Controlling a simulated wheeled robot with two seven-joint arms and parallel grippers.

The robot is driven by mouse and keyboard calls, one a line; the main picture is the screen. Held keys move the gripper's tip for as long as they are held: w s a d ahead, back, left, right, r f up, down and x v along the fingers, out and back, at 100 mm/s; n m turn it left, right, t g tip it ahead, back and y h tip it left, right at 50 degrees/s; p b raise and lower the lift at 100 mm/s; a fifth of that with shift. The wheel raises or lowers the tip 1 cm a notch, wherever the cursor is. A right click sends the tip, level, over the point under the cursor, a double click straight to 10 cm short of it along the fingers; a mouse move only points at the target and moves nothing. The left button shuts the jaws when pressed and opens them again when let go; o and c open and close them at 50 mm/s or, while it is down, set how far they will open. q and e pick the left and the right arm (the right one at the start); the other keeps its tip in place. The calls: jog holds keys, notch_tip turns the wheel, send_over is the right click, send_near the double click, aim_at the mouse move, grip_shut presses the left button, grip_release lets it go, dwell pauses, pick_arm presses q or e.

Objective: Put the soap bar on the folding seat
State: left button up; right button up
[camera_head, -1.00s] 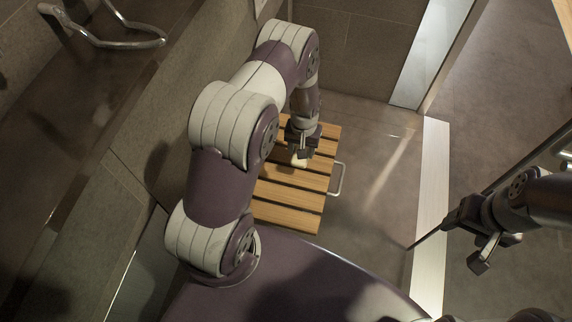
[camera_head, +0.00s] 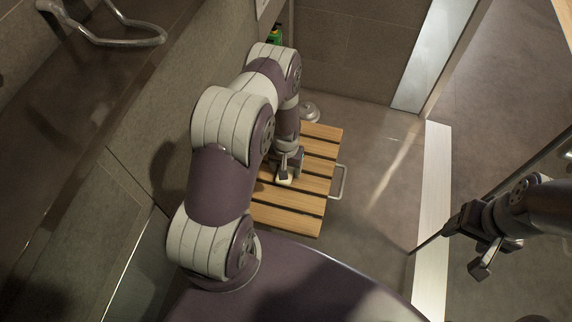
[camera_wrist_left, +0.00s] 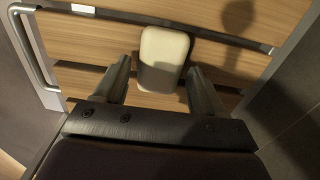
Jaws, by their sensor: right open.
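The pale soap bar (camera_head: 284,181) is at the slatted wooden folding seat (camera_head: 285,219), under my left gripper (camera_head: 287,166). In the left wrist view the soap bar (camera_wrist_left: 164,48) appears to lie on the slats, partly in shadow. The fingers of my left gripper (camera_wrist_left: 159,72) stand apart on either side of its near end, with a clear gap on the left and the right finger close to it.
A metal rail (camera_head: 339,181) runs along the seat's outer edge. A round metal thing (camera_head: 310,112) and a green bottle (camera_head: 276,35) are behind the seat. A metal bar (camera_head: 110,38) is on the left wall. A pale strip (camera_head: 432,200) crosses the floor at right.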

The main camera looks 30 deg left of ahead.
pick_arm(q)
jog(key=shift+r, duration=0.35)
jog(key=d+r+m+p, duration=0.1)
jog(key=d+r+p, duration=0.2)
jog(key=r, duration=1.8)
jog(key=s+d+r+m+t, duration=0.1)
jog(key=s+d+r, duration=0.3)
jog(key=s+r, duration=0.7)
jog(key=shift+s+d+r+m, duration=0.2)
jog(key=shift+d+m, duration=0.2)
jog(key=shift+m, duration=0.1)
